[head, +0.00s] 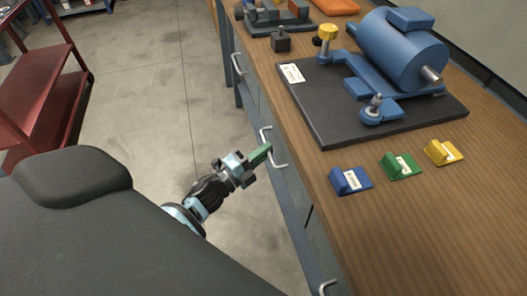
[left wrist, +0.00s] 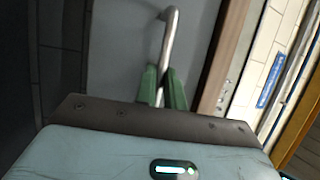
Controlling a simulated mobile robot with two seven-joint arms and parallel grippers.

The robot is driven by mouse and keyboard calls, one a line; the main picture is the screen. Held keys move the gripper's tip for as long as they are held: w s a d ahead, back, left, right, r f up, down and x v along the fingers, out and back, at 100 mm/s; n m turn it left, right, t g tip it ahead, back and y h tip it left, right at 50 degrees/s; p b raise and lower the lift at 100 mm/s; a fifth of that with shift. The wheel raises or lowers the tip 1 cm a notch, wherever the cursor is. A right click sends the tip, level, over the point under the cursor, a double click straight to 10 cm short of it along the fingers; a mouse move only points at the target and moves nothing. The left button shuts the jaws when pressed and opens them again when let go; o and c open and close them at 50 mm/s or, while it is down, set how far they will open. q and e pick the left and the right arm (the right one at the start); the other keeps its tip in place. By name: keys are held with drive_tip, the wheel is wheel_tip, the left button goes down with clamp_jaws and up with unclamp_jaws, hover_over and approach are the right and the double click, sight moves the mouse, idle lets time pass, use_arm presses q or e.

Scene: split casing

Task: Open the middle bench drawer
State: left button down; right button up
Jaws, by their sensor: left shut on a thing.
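The middle bench drawer (head: 288,190) has a bent metal bar handle (head: 266,133), seen from above at the bench's left side. My left gripper (head: 264,155) reaches it from the left, with green fingers shut on the handle. In the left wrist view the green fingers (left wrist: 163,88) sit on both sides of the handle bar (left wrist: 171,35), in front of the grey drawer front (left wrist: 118,45). The drawer looks flush with the bench front, though the steep angle makes a small gap hard to tell. My right gripper is not in view.
The wooden bench top (head: 420,220) carries a blue motor (head: 400,50) on a dark mat (head: 330,118) and blue, green and yellow labelled blocks. Other drawer handles show at the back (head: 238,64) and front (head: 327,287). A red cart (head: 45,85) stands left; floor between is clear.

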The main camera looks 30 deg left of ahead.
use_arm(q)
drive_tip(key=s+a, duration=1.7)
drive_tip(key=s, duration=0.2)
drive_tip(key=shift+s+b, duration=0.15)
drive_tip(key=shift+b, duration=0.15)
drive_tip(key=shift+a, duration=0.1)
drive_tip(key=c, duration=1.5)
unclamp_jaws()
drive_tip(key=b+v, duration=0.1)
drive_tip(key=v, duration=0.6)
drive_tip(key=shift+s, duration=0.4)
drive_tip(key=shift+a, duration=0.1)
